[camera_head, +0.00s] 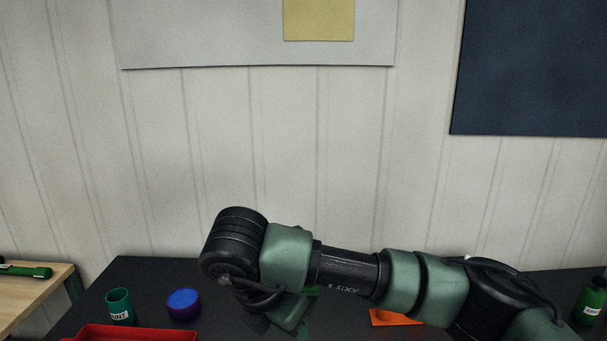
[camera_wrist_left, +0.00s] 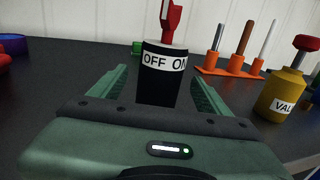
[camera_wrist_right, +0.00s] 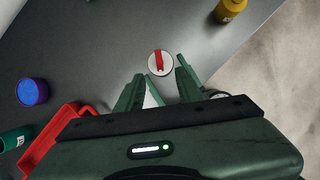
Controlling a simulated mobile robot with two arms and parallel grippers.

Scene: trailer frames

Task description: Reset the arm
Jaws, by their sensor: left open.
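A black switch cylinder (camera_wrist_left: 160,85) with a white OFF/ON label and a red lever (camera_wrist_left: 171,20) stands upright on the dark table. My left gripper (camera_wrist_left: 158,80) is open, its fingers on either side of the cylinder in the left wrist view; I see no contact. My right gripper (camera_wrist_right: 157,78) is open and empty in the right wrist view. In the head view my right arm crosses from the right; neither gripper's fingertips show clearly there.
A red tray (camera_head: 130,334), teal paint cup (camera_head: 120,306) and blue-purple round container (camera_head: 183,304) are on the table's left. A yellow bottle (camera_wrist_left: 283,95) and orange rack (camera_wrist_left: 228,68) of tools stand right in the left wrist view. A green bottle (camera_head: 588,303) is far right.

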